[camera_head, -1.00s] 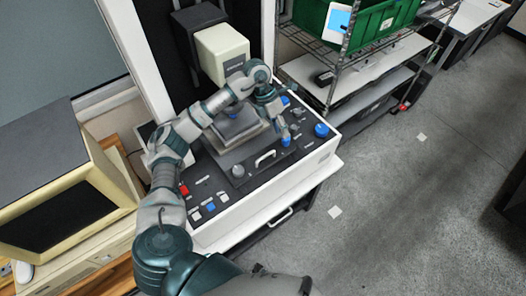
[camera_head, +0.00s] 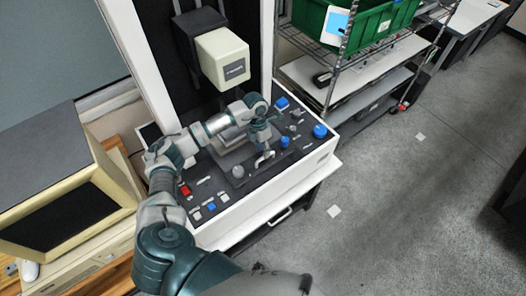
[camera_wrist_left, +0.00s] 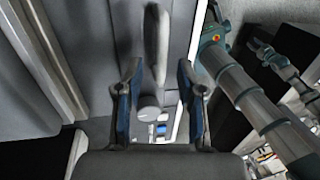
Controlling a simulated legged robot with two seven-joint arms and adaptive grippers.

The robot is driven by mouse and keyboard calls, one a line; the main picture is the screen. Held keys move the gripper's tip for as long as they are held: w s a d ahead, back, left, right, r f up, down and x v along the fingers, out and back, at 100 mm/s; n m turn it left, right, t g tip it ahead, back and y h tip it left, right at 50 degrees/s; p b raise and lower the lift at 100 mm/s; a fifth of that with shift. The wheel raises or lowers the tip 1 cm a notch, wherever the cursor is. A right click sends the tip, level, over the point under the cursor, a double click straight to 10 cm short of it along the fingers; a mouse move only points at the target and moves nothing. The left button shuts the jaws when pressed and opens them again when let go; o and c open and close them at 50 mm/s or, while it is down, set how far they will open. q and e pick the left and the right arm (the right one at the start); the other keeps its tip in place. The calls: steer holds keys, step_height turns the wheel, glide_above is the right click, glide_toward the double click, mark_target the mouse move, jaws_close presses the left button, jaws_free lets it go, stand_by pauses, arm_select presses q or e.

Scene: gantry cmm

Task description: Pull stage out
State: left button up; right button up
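My left gripper (camera_head: 263,150) is over the handle, pointing down. In the left wrist view, my left gripper (camera_wrist_left: 160,75) has its two fingers apart, with the handle (camera_wrist_left: 155,45) between their tips. Gaps show on both sides of the handle, so the fingers do not appear closed on it. My right gripper is not identifiable in either view.
The white-sided machine (camera_head: 255,200) carries a grey knob (camera_head: 238,171), blue knobs (camera_head: 320,131) and several buttons. A cream head (camera_head: 223,57) hangs above. A wire rack with a green crate (camera_head: 375,25) stands right; a cream monitor (camera_head: 65,190) stands left.

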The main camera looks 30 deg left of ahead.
arm_select(q)
steer(key=shift+d+f, duration=0.2)
steer(key=shift+f, duration=0.35)
steer(key=shift+d+f, duration=0.2)
steer(key=shift+f, duration=0.3)
steer(key=shift+s, duration=0.1)
steer(key=shift+a, duration=0.15)
steer(key=shift+a, duration=0.15)
jaws_close()
